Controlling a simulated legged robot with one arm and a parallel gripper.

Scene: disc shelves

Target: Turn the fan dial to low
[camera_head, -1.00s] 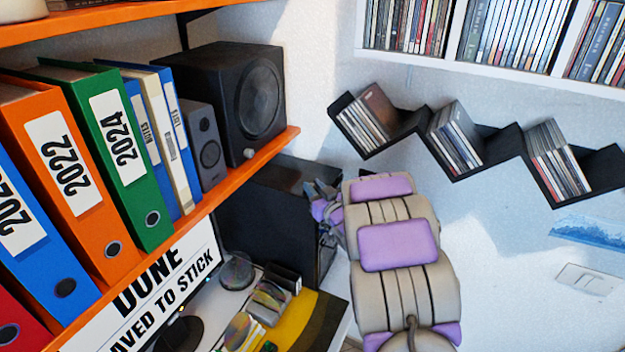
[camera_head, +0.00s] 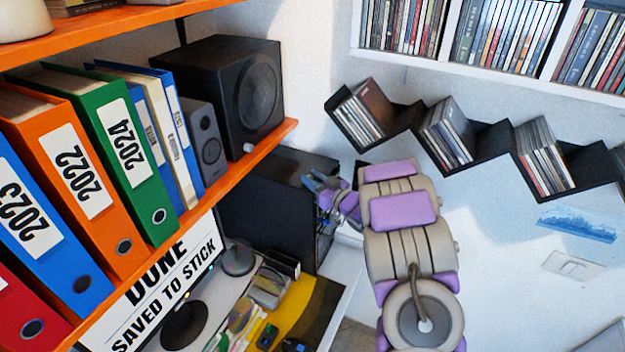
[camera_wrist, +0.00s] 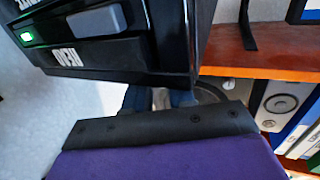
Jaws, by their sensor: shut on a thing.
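A black computer-like case (camera_head: 265,205) stands under the orange shelf in the head view. Its front face is seen edge-on there. My gripper (camera_head: 318,184) is at that front face, near its upper part. In the wrist view the case (camera_wrist: 110,30) fills the upper left, with a green light (camera_wrist: 26,37) and white lettering upside down. My gripper's bluish fingers (camera_wrist: 160,98) are just below the case's edge, partly hidden behind my dark wrist bar. The gripper is shut on what seems to be the fan dial. The dial itself is hidden, so its setting cannot be read.
An orange shelf (camera_head: 228,182) with binders and speakers (camera_head: 235,90) runs above the case, close to my gripper. A monitor (camera_head: 165,290) and desk clutter are at lower left. Zigzag disc shelves (camera_head: 425,140) hang on the wall at right. Open space lies below them.

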